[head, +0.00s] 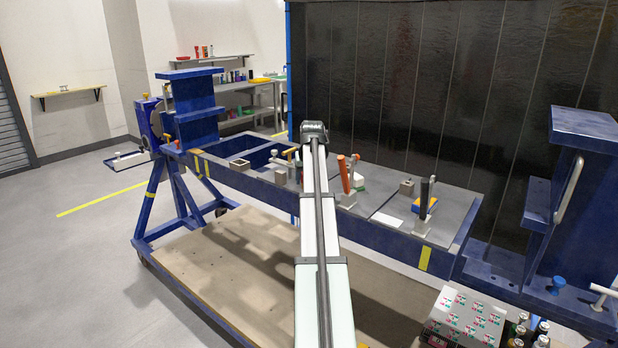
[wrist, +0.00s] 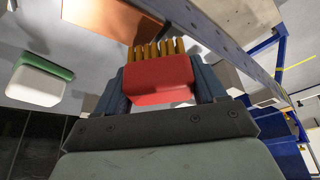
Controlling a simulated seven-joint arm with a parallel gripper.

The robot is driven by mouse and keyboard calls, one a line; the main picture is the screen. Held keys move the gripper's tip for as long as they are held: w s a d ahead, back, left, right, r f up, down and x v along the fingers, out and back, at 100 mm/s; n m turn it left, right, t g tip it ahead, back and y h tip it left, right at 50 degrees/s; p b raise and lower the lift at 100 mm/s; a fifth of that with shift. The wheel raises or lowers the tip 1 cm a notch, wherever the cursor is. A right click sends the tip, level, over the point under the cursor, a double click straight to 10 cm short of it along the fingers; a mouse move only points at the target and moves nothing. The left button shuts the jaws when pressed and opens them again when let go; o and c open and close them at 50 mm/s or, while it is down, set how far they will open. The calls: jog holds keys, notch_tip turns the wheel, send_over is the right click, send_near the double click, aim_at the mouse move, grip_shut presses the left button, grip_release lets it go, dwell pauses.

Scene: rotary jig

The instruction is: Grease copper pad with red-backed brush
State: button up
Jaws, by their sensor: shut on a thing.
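In the wrist view the red-backed brush (wrist: 160,82) sits between the two fingers of my gripper (wrist: 161,88). My gripper is shut on its red back. Its yellow-brown bristles (wrist: 158,49) point away from the palm, toward the top of the picture. Just beyond the bristles at the upper left is a brownish block (wrist: 108,19); I cannot tell whether it is the copper pad or whether the bristles touch it. No copper pad shows clearly in the head view. There my arm hides the gripper and the brush.
A green-backed white object (wrist: 38,82) lies left in the wrist view. In the head view, an orange-handled clamp (head: 343,173), a black-handled clamp (head: 424,199) and a grey block (head: 406,187) stand on the blue bench (head: 375,219) right of my arm. A recess lies open at left.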

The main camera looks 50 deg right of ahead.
jog(key=shift+f, duration=0.85)
jog(key=shift+s, duration=0.15)
jog(key=shift+s+r, duration=0.1)
jog(key=shift+s, duration=3.1)
jog(key=shift+s, duration=0.15)
